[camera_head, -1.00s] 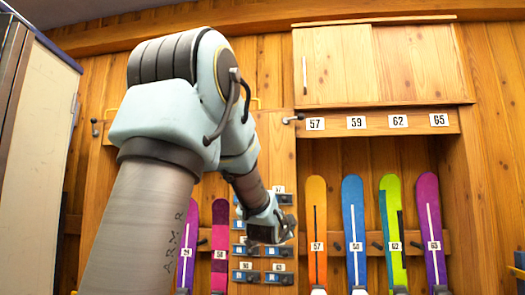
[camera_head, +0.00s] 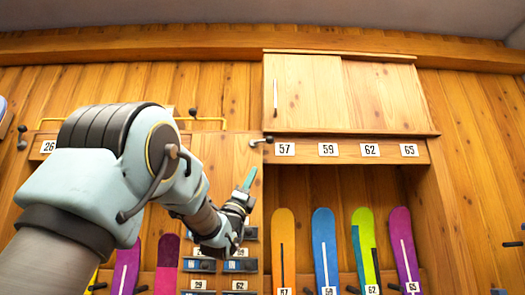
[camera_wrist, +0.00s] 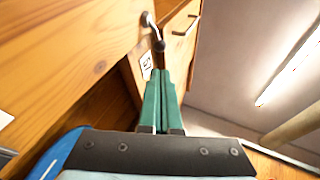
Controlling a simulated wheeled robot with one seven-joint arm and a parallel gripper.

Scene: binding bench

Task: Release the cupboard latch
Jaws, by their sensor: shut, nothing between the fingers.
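The pale wood cupboard (camera_head: 305,95) with two doors is shut, with a bar handle (camera_head: 276,97) on its left door. A latch (camera_head: 262,141) with a metal lever and dark knob sits below the cupboard's left corner, its lever pointing left, nearly level. The wrist view shows the latch knob (camera_wrist: 160,46) just beyond my fingertips. My gripper (camera_head: 249,180) is shut and empty, its green fingers pointing up, below the latch in the head view. The fingers also show together in the wrist view (camera_wrist: 165,74). A small gap seems to lie between tips and knob; contact cannot be told.
Number plates (camera_head: 328,149) line the board under the cupboard. Several colourful skis (camera_head: 325,250) stand in the bay below. Bindings (camera_head: 240,264) hang on the panel under my gripper. A yellow rail (camera_head: 205,119) and another dark-knobbed latch (camera_head: 21,137) lie left.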

